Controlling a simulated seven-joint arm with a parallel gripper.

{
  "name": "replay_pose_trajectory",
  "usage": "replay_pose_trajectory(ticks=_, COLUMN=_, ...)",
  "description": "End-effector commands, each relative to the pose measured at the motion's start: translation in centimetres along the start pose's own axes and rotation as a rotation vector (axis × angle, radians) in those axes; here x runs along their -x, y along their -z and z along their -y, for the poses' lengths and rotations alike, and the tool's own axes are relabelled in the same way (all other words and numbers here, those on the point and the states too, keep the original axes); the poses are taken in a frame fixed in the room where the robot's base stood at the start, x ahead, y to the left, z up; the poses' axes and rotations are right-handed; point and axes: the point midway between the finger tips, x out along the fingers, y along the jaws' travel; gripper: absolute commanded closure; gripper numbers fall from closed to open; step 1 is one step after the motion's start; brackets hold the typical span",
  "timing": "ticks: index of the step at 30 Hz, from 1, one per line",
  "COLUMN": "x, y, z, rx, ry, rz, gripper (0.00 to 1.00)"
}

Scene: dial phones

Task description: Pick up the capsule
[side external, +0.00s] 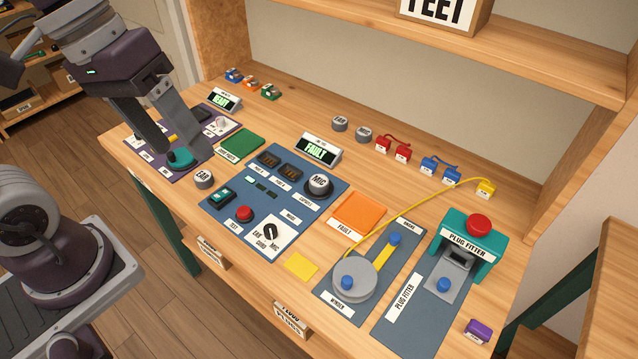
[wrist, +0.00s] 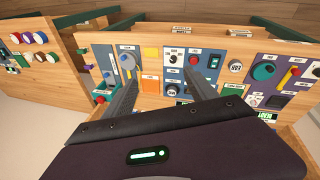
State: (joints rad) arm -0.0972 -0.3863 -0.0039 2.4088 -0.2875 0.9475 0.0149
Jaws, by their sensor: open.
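Several round grey capsules show in the side view. One marked EAR (side external: 204,179) lies on bare wood left of the blue test panel (side external: 225,231). One marked MIC (side external: 319,185) sits on the panel's upper right. Two more, a back capsule (side external: 339,123) and its neighbour (side external: 363,134), lie on the wood at the rear. I cannot tell which is meant. My gripper (side external: 181,152) is open and empty, its fingers in front of the purple phone mat at the left. In the wrist view my gripper (wrist: 162,79) has its fingers apart, with a small round grey piece (wrist: 172,90) between them in the picture.
A green mat (side external: 241,142), orange mat (side external: 358,215), winder (side external: 354,281) and teal plug fitter (side external: 470,243) also occupy the bench.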

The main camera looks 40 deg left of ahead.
Motion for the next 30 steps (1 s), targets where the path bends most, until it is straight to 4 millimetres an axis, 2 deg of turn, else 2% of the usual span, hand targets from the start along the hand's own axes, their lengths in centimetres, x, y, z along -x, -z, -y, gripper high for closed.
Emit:
replay_pose_trajectory(ticks=4, x=-4.3, y=5.2, z=-2.5, rx=0.362, ry=-0.188, rz=0.289, gripper=0.34)
replay_pose_trajectory(ticks=8, x=-9.7, y=11.3, z=-2.5, rx=0.738, ry=-0.372, rz=0.493, gripper=0.34)
replay_pose_trajectory(ticks=9, x=-11.7, y=13.2, z=-1.9, rx=0.862, ry=-0.427, rz=0.544, gripper=0.34)
replay_pose_trajectory(ticks=11, x=-15.1, y=15.8, z=-0.5, rx=1.050, ry=-0.508, rz=0.609, gripper=0.34)
replay_pose_trajectory(ticks=12, x=-17.5, y=17.3, z=0.7, rx=1.169, ry=-0.557, rz=0.642, gripper=0.34)
replay_pose_trajectory(ticks=15, x=-23.0, y=19.5, z=4.1, rx=1.432, ry=-0.655, rz=0.693, gripper=0.34)
replay_pose_trajectory(ticks=18, x=-26.9, y=20.3, z=6.7, rx=1.611, ry=-0.715, rz=0.712, gripper=0.34)
replay_pose_trajectory(ticks=22, x=-29.2, y=20.5, z=8.1, rx=1.709, ry=-0.744, rz=0.714, gripper=0.34)
replay_pose_trajectory(ticks=26, x=-30.2, y=20.6, z=6.8, rx=1.712, ry=-0.745, rz=0.715, gripper=0.34)
replay_pose_trajectory(ticks=30, x=-31.1, y=20.5, z=4.2, rx=1.711, ry=-0.743, rz=0.718, gripper=0.34)
